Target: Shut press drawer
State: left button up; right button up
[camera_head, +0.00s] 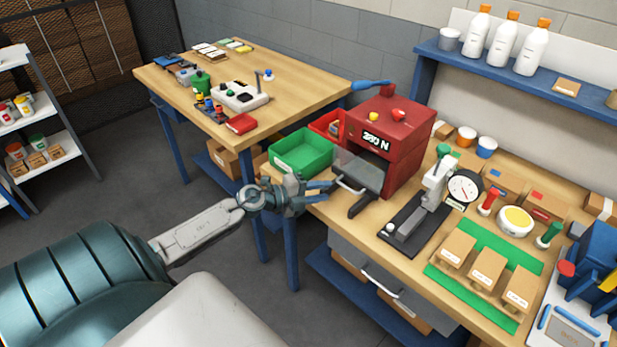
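The red press (400,135) stands on the workbench with a lit display that seems to read 280 N. Its dark grey drawer (362,172) sticks out of the front toward the lower left, with a pale handle (346,186) on its front. My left gripper (325,191) is just left of the handle, its two blue-tipped fingers apart and nothing seen between them. I cannot tell whether a finger touches the handle. The drawer's inside is dark and partly hidden. My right gripper is not in view.
A green bin (301,151) and a red bin (325,124) sit left of the press. A dial gauge stand (412,226) and cardboard boxes (487,267) on a green mat are to the right. A wooden table (310,87) stands behind. Floor is clear at left.

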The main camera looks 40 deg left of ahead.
pick_arm(q)
jog(key=shift+b+v, duration=0.7)
jog(key=shift+v, duration=1.25)
